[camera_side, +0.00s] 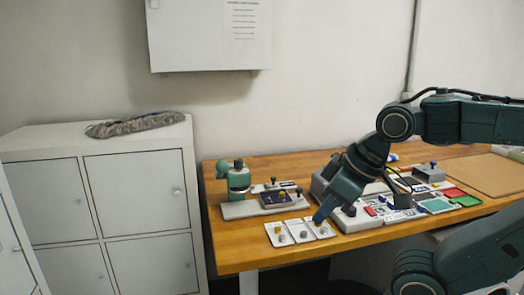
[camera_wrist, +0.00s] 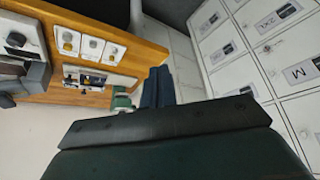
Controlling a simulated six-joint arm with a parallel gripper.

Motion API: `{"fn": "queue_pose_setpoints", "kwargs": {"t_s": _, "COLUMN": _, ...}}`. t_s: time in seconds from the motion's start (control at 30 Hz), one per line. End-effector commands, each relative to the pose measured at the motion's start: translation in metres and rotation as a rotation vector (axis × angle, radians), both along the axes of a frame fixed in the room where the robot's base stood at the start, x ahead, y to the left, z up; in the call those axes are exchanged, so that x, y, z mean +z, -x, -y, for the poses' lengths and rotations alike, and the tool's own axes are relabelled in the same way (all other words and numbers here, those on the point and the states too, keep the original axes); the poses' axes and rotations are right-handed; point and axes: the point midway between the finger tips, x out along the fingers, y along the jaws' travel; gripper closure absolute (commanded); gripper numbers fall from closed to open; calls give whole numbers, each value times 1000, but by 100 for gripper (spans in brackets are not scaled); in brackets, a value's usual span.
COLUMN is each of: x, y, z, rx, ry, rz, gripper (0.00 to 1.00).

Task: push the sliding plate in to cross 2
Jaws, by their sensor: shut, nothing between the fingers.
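My gripper (camera_side: 322,214) is shut and empty, angled down just over the right end of the white cards near the table's front edge. Its fingers also show in the wrist view (camera_wrist: 158,87), pointing away with nothing between them. A dark blue plate (camera_side: 276,199) with small knobs sits on a pale base left of my gripper, apart from it. It looks like the sliding plate, but I cannot be sure. It shows small in the wrist view (camera_wrist: 92,80). The crosses and their numbers are too small to make out.
White cards (camera_side: 283,235) with round knobs lie in front of the plate. A green clamp-like device (camera_side: 238,178) stands at the table's left. Coloured tiles (camera_side: 452,193) and a grey box (camera_side: 428,174) crowd the right. Bare wood (camera_side: 235,258) shows along the front left.

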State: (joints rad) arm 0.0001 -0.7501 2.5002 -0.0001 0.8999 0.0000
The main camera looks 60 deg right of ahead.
Motion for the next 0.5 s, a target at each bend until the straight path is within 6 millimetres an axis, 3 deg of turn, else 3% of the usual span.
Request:
{"fn": "queue_pose_setpoints", "kwargs": {"t_s": 0.27, "x": 0, "y": 0, "z": 0, "rx": 0, "ry": 0, "rz": 0, "gripper": 100}}
{"fn": "queue_pose_setpoints", "kwargs": {"t_s": 0.5, "x": 4, "y": -5, "z": 2, "rx": -2, "ry": 6, "rz": -7, "gripper": 53}}
